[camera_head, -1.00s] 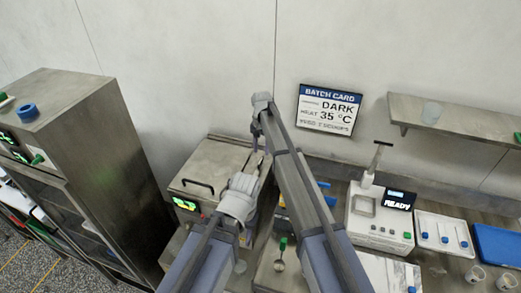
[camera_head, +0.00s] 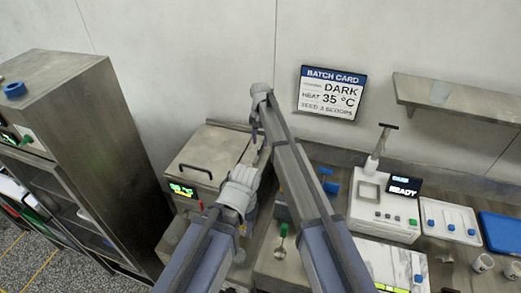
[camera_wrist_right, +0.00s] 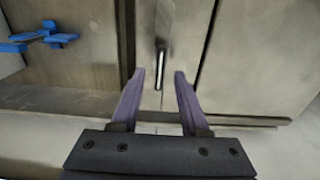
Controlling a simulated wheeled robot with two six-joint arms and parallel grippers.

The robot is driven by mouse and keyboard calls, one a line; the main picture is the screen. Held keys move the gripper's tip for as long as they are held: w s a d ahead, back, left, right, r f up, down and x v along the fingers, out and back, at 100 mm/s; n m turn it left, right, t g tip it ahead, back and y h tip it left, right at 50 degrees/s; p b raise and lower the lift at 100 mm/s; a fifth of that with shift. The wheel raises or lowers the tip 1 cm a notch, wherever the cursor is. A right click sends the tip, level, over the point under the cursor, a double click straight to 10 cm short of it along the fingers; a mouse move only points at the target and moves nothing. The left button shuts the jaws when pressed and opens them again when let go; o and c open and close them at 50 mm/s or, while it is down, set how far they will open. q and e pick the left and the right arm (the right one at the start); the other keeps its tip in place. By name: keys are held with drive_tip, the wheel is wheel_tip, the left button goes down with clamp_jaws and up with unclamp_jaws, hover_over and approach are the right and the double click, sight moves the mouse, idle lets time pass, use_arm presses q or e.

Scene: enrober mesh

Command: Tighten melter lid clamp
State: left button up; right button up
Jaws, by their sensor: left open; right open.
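The melter is a steel box with a flat lid (camera_head: 215,153), a dark bar handle and a green display (camera_head: 183,190). In the right wrist view, a narrow upright metal lever (camera_wrist_right: 160,48), apparently the lid clamp, stands at the seam between steel panels. My right gripper (camera_wrist_right: 160,73) is open, its purple fingertips to either side of the lever's lower end; contact cannot be told. In the head view my right gripper (camera_head: 256,134) hangs at the lid's right edge. My left gripper (camera_head: 253,164) is just below it, open; its fingers are small and partly hidden.
A tall steel cabinet (camera_head: 75,120) stands at left. A white machine reading READY (camera_head: 385,208), a tray with blue-ended tools (camera_head: 450,220) and a blue tray (camera_head: 502,230) are at right. A batch card (camera_head: 331,92) and shelf (camera_head: 455,98) are on the wall. Blue handles (camera_wrist_right: 45,36) lie left in the wrist view.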

wheel_tip(320, 180, down, 2)
drive_tip(key=shift+f+b, duration=0.1)
drive_tip(key=shift+b, duration=0.55)
clamp_jaws()
idle(1.0)
